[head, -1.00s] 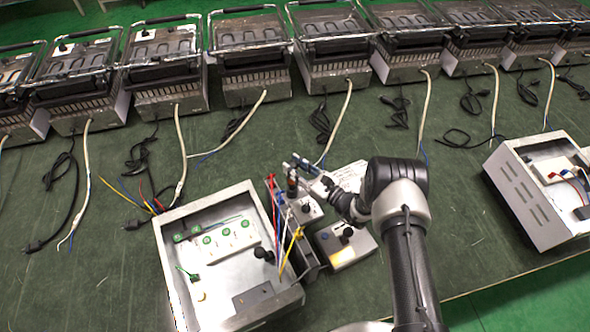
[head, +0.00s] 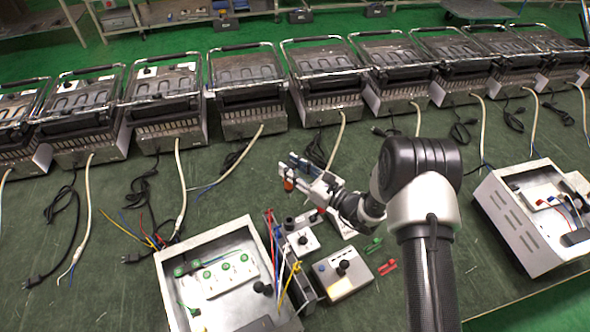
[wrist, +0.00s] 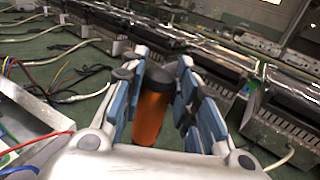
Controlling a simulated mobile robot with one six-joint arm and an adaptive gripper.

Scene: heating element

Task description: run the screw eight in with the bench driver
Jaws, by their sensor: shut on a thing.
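My gripper (head: 297,174) is shut on an orange cylinder with a dark cap, seemingly the driver (head: 289,185). It is held above the bench, clear of the small boxes. In the wrist view the blue-padded fingers (wrist: 160,95) stand on both sides of the orange driver (wrist: 151,115). The open metal housing (head: 168,262) stands at the lower left of the head view, with a white block with green-marked round spots (head: 222,272) inside. Individual screws are too small to tell apart, so I cannot pick out screw eight.
A small white box with a black knob (head: 302,241) and a larger knobbed box (head: 343,275) stand right of the housing. Coloured wires cross between. Small green (head: 373,245) and red pieces (head: 387,267) lie nearby. Another open housing (head: 535,205) is at right; grills (head: 250,90) line the back.

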